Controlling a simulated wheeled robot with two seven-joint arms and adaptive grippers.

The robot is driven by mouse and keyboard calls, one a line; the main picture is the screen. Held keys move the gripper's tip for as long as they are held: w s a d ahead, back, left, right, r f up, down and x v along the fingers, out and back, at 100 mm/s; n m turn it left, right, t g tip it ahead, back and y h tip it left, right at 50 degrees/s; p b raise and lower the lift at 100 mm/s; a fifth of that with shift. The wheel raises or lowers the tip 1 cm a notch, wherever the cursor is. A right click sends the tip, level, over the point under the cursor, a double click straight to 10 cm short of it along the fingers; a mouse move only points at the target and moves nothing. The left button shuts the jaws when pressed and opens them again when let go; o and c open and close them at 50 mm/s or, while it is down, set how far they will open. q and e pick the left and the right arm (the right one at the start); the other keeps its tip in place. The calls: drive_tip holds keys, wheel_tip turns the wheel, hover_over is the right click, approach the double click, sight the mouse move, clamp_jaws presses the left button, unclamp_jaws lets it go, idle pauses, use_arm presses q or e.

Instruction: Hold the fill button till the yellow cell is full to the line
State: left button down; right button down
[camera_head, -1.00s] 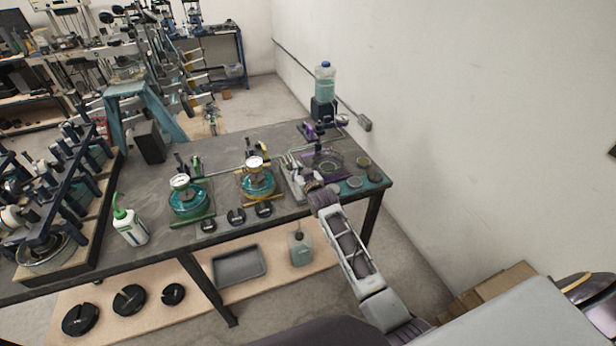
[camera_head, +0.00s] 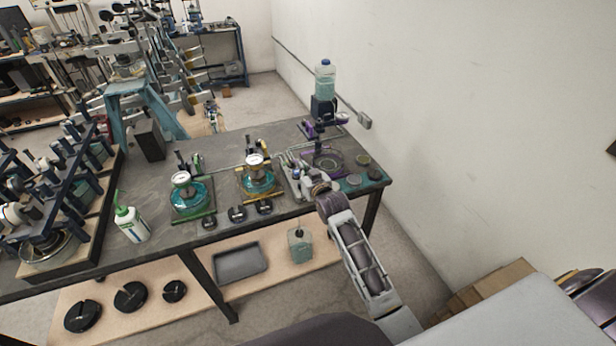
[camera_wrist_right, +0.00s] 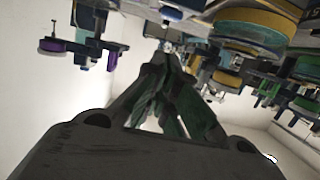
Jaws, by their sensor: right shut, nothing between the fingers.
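The yellow cell (camera_head: 258,181) stands on the bench, a round clear vessel with a yellow base, teal liquid and a white dial on top. Its fill line and exact level are too small to read. My right gripper (camera_head: 299,178) is shut and empty, just right of the yellow cell, over or at the pale metal fittings between it and the purple cell. In the right wrist view my gripper's dark fingers (camera_wrist_right: 168,95) are close together with nothing seen between them. I cannot make out the fill button or whether the fingers touch it. My left gripper is not in view.
The green cell (camera_head: 187,196) stands to the left and the purple cell (camera_head: 328,160) to the right. A clear bottle (camera_head: 325,77) stands at the back right. A white wash bottle (camera_head: 131,224) stands far left.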

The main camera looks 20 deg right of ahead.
drive_tip(key=shift+v, duration=1.9)
drive_tip(key=s+f+n+g, duration=0.1)
drive_tip(key=s+f+g, duration=0.25)
drive_tip(key=s, duration=0.65)
drive_tip(key=s+f+g, duration=0.3)
drive_tip(key=s+g, duration=0.1)
drive_tip(key=s, duration=0.7)
drive_tip(key=s+f+n+g, duration=0.1)
drive_tip(key=s+f+g, duration=0.3)
drive_tip(key=s, duration=0.6)
wheel_tip(320, 180, down, 33)
drive_tip(key=s+g+b, duration=0.1)
drive_tip(key=s+g, duration=0.1)
drive_tip(key=s, duration=0.1)
drive_tip(key=s+d+f, duration=0.2)
drive_tip(key=s+f, duration=0.8)
drive_tip(key=s, duration=0.1)
drive_tip(key=s+d+f, duration=0.2)
drive_tip(key=s+f, duration=0.9)
drive_tip(key=shift+d+g+h+b, duration=0.25)
drive_tip(key=shift+g+h+b, duration=0.05)
drive_tip(key=shift+g+b, duration=0.15)
